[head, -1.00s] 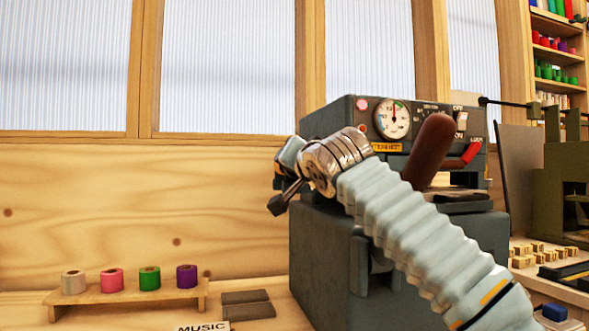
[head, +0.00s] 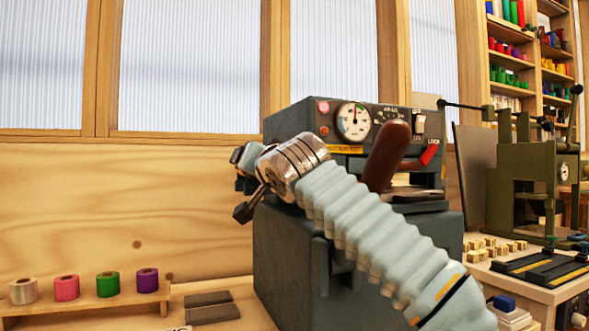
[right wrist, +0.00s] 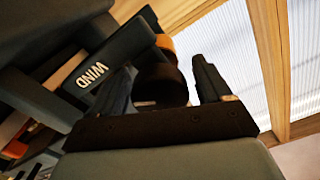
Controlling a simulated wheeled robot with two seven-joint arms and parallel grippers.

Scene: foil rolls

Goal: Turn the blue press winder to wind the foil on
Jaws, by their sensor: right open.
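The blue-grey press (head: 285,250) stands right of centre in the head view, with a gauge and switches on its upper front. My right arm crosses in front of it, and my right gripper (right wrist: 166,82) is at the press's left side. In the right wrist view the gripper is open, its two dark fingers on either side of a dark round knob (right wrist: 160,88), seemingly the winder. A dark bar marked WIND (right wrist: 95,75) lies beside it. An orange part (right wrist: 166,42) shows behind the knob. I cannot tell whether the fingers touch the knob. My left gripper is out of view.
Silver, pink, green and purple foil rolls (head: 108,284) stand on a wooden rack (head: 88,308) at lower left. Dark blocks (head: 210,306) lie between rack and press. A brown-handled lever (head: 388,155) rises at the press front. Another machine (head: 510,180) stands at right.

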